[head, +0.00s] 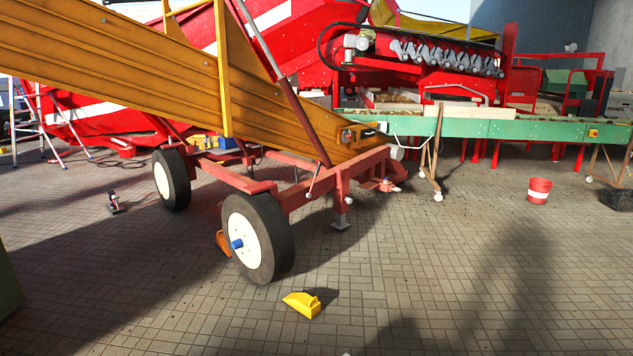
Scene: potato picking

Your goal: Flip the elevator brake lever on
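The elevator (120,65) is a long orange-yellow conveyor that slopes down to the right, on a red wheeled chassis (235,178). A thin grey lever-like rod (313,181) stands tilted on the chassis, right of the near wheel (258,238). I cannot tell for sure that it is the brake lever, or which position it is in. Neither of my grippers is in view.
A yellow wheel chock (302,305) lies on the paving in front of the near wheel. An orange chock (222,243) touches or nearly touches that wheel. A red-and-white bucket (539,190) stands at right, before a green conveyor (520,130). The paving at front right is clear.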

